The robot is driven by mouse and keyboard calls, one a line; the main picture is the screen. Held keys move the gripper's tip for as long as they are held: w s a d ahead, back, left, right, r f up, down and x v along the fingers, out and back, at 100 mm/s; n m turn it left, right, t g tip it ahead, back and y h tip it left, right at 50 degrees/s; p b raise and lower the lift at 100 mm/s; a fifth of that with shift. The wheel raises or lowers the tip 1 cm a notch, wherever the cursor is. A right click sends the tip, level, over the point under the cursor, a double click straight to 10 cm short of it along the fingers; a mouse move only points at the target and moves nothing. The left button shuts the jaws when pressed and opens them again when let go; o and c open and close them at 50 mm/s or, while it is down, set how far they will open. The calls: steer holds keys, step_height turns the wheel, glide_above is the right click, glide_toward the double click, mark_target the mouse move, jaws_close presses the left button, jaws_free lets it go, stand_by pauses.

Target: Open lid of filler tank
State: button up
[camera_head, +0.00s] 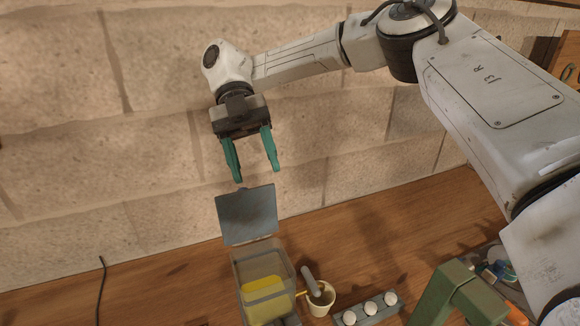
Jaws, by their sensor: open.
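The filler tank (264,292) is a clear box with yellow contents, standing on the wooden table at the bottom middle. Its lid (247,215) is a flat blue-grey panel that stands raised at the tank's back edge, so the top of the tank is uncovered. My gripper (257,176), with green fingers, is open and empty. It points down and appears just above the lid's upper edge in the picture. The fingers look apart from the lid, though the exact depth gap is hard to tell.
A white cup (321,300) with a grey object in it stands right of the tank. A grey strip with white round knobs (368,309) and a green frame (459,291) lie further right. A stone wall (90,130) rises behind. A dark cable (101,283) lies left; the table there is otherwise clear.

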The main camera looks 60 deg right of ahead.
steer(key=s+a+r+b, duration=0.1)
steer(key=s+r+b, duration=0.1)
steer(key=s, duration=0.6)
steer(key=shift+a+r, duration=0.35)
steer(key=shift+r, duration=0.4)
steer(key=shift+s, duration=0.1)
